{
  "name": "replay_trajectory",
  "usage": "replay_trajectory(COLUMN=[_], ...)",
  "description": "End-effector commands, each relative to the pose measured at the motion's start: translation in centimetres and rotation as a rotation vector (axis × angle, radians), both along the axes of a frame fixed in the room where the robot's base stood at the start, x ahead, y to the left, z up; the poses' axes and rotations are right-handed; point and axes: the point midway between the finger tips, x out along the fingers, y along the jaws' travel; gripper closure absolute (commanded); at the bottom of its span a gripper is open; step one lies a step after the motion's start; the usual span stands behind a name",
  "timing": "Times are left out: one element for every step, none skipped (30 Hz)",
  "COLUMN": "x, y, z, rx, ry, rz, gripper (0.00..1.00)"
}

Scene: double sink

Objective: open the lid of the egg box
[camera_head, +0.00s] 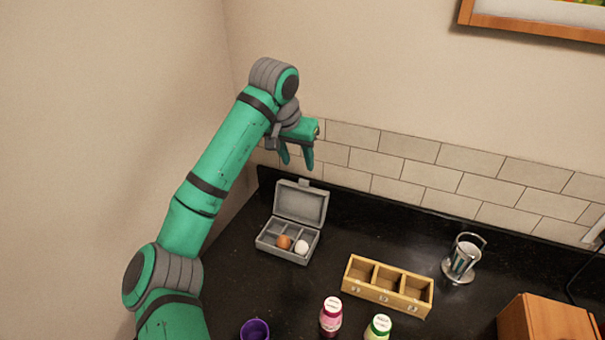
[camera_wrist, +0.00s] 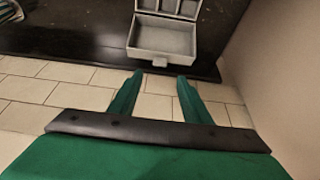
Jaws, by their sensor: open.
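The grey egg box (camera_head: 288,243) stands on the dark counter near the back left corner. Its lid (camera_head: 301,204) is raised and leans back towards the tiled wall. A brown egg (camera_head: 284,242) and a white egg (camera_head: 302,247) sit in the front compartments. My gripper (camera_head: 297,168) is open and empty, above and behind the raised lid, apart from it in the picture. In the wrist view the gripper fingers (camera_wrist: 157,75) point towards the egg box lid (camera_wrist: 163,39), with a gap visible between the fingers.
A wooden three-compartment box (camera_head: 388,285) stands right of the egg box. A pink-red bottle (camera_head: 331,318), a green-capped bottle (camera_head: 378,328) and a purple cup (camera_head: 255,330) are in front. The tiled wall (camera_head: 400,170) is close behind.

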Motion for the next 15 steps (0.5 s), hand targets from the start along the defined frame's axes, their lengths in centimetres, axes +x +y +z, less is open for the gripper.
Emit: replay_trajectory(x=[0.2,0.4,0.7,0.9,1.1,1.3,1.5,1.7,1.9,2.1,2.3,2.4,2.6,2.7,2.8], y=[-0.1,-0.1,-0.2,-0.3,-0.4,-0.5,-0.6,-0.7,-0.8,-0.9,-1.0,-1.1,-1.2,-1.2,-1.3], z=[-0.9,-1.4,-2.0,-2.5,-3.0,-3.7,-4.2,-4.6,-5.3,-5.7,-6.1,-6.6,-6.9,-7.3,-7.6], rx=[0.001,0.001,0.001,0.002,0.002,0.002,0.002,0.001,0.001,0.002,0.002,0.001,0.001,0.0,0.0], ry=[0.004,0.004,0.003,0.003,0.003,0.003,0.003,0.003,0.003,0.003,0.003,0.003,0.003,0.002,0.002], rz=[0.001,0.001,0.001,0.001,0.001,0.001,0.0,0.0,0.0,-0.001,-0.001,-0.001,-0.001,-0.001,-0.001], gripper=[0.56,0.56,0.56,0.56,0.56,0.56,0.56,0.56,0.56,0.56,0.56,0.56,0.56,0.56,0.56])
